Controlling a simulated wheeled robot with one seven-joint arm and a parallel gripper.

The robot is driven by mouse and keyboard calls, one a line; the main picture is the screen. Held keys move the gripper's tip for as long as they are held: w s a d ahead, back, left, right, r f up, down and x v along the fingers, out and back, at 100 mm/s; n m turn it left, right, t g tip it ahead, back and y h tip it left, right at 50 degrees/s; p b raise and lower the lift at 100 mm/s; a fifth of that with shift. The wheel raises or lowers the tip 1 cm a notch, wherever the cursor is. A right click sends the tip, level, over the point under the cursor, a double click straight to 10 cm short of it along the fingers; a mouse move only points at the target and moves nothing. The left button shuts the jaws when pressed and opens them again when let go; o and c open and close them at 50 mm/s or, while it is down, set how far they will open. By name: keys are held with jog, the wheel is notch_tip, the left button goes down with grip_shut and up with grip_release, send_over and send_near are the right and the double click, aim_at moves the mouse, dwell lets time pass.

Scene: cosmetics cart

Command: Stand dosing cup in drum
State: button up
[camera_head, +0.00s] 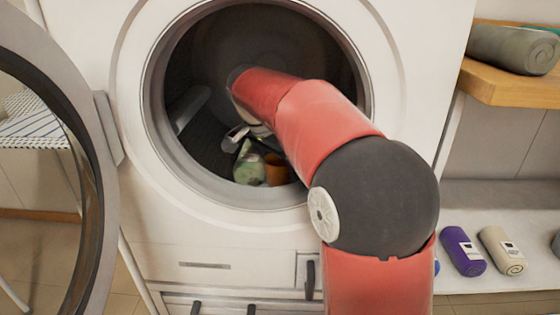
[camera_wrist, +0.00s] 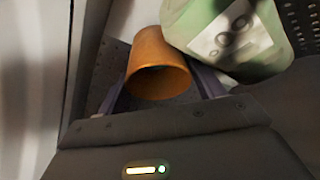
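The orange dosing cup (camera_head: 276,170) is low in the drum (camera_head: 262,30), near the front lip, beside a green-and-white item. In the wrist view the cup (camera_wrist: 158,55) is between the two fingers of my gripper (camera_wrist: 160,82), one finger on each side. Its lower end in that view looks dark and rounded; I cannot tell for sure whether it stands upright. The fingers are spread about as wide as the cup, and I cannot tell whether they touch it. In the head view my arm reaches through the round opening and hides part of the drum.
The green-and-white item (camera_wrist: 225,35) lies right against the cup. The door (camera_head: 100,190) stands open at the left. A rolled grey towel (camera_head: 513,48) is on a wooden shelf; purple (camera_head: 463,251) and beige (camera_head: 501,250) rolls lie on the lower right shelf.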

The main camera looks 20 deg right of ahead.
aim_at(271, 184)
jog(key=p+v, duration=0.2)
jog(key=v, duration=0.5)
jog(key=shift+r, duration=0.2)
jog(key=shift+s, duration=0.1)
